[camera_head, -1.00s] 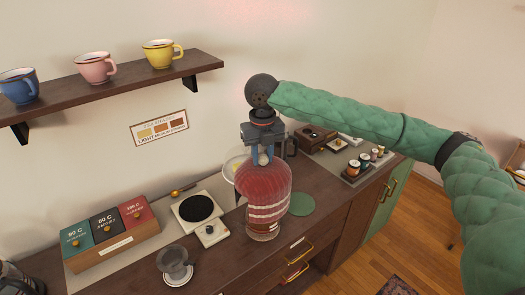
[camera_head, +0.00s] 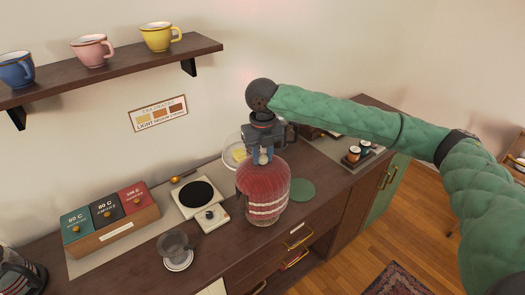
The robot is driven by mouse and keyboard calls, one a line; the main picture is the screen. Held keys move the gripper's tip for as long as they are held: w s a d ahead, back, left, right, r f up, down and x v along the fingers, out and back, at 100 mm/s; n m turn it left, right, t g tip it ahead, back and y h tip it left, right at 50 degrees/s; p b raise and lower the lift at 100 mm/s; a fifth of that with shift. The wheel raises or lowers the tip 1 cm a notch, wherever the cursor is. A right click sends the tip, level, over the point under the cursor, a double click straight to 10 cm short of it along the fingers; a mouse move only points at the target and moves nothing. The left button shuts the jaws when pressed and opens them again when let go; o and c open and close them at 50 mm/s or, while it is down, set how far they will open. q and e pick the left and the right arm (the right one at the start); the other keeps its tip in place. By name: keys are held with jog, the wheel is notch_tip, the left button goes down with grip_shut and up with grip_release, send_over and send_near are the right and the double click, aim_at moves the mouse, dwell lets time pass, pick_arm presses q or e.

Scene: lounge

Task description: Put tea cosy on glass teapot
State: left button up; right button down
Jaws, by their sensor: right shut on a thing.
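The tea cosy (camera_head: 265,184) is a red knitted dome with pale stripes near its lower edge. It sits upright around the glass teapot, hiding most of it. Only a strip of the glass teapot (camera_head: 264,221) shows under the cosy's lower edge. My right gripper (camera_head: 264,157) points down from above and is shut on the top of the cosy. Whether the cosy rests fully on the teapot, I cannot tell. My left gripper is not in view.
A green round mat (camera_head: 302,189) lies right of the teapot. A scale (camera_head: 198,196), a glass cup (camera_head: 175,246) and a box of tea tins (camera_head: 108,216) stand to the left. A plate (camera_head: 232,150) is behind. A wall shelf (camera_head: 110,66) holds cups.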

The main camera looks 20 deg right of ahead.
aim_at(263, 166)
jog(key=shift+f, duration=1.5)
jog(key=shift+f+b, duration=0.35)
jog(key=shift+f, duration=1.35)
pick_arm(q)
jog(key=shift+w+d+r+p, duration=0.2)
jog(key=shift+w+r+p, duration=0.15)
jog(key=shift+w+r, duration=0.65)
